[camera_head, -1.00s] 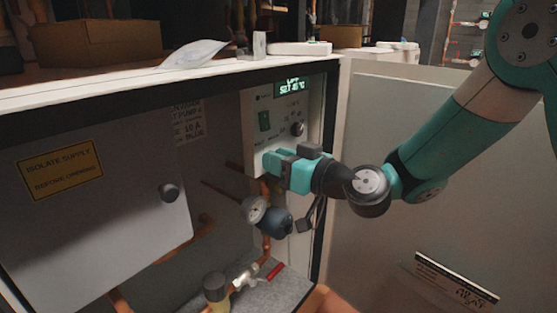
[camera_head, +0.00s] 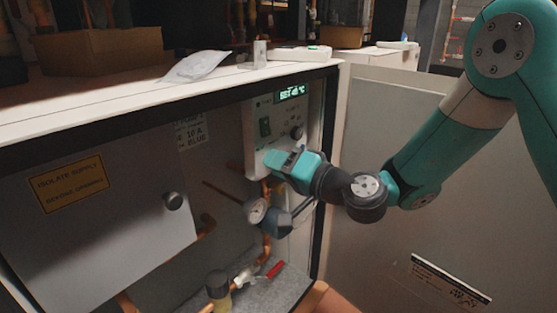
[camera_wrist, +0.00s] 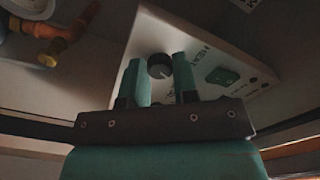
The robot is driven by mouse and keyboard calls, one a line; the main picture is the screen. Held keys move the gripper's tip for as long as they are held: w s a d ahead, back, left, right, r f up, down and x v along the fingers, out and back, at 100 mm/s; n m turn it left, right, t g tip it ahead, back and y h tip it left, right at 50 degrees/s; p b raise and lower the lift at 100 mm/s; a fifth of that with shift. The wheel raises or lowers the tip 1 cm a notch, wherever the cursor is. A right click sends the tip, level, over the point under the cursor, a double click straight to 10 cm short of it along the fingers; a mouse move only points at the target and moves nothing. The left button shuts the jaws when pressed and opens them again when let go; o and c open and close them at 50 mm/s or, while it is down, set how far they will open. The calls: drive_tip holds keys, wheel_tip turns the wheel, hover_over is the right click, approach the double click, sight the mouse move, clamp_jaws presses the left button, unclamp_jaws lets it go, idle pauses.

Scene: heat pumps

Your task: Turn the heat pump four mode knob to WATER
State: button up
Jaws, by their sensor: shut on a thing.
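The white control panel (camera_head: 252,152) of the heat pump stands inside the open cabinet. The knob's mode labels are not readable.
A pressure gauge (camera_head: 256,211) and copper pipes are just below the gripper. A red-handled valve (camera_head: 274,270) is lower down. The open cabinet door (camera_head: 390,130) stands behind my arm at the right. A grey panel (camera_head: 110,220) fills the left.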

drive_tip(key=shift+m+p, duration=0.3)
drive_tip(key=shift+m, duration=0.5)
drive_tip(key=o, duration=0.9)
drive_tip(key=shift+o, duration=0.2)
drive_tip(key=b+v, duration=1.3)
drive_tip(key=v, duration=0.4)
drive_tip(key=shift+s+d, duration=0.2)
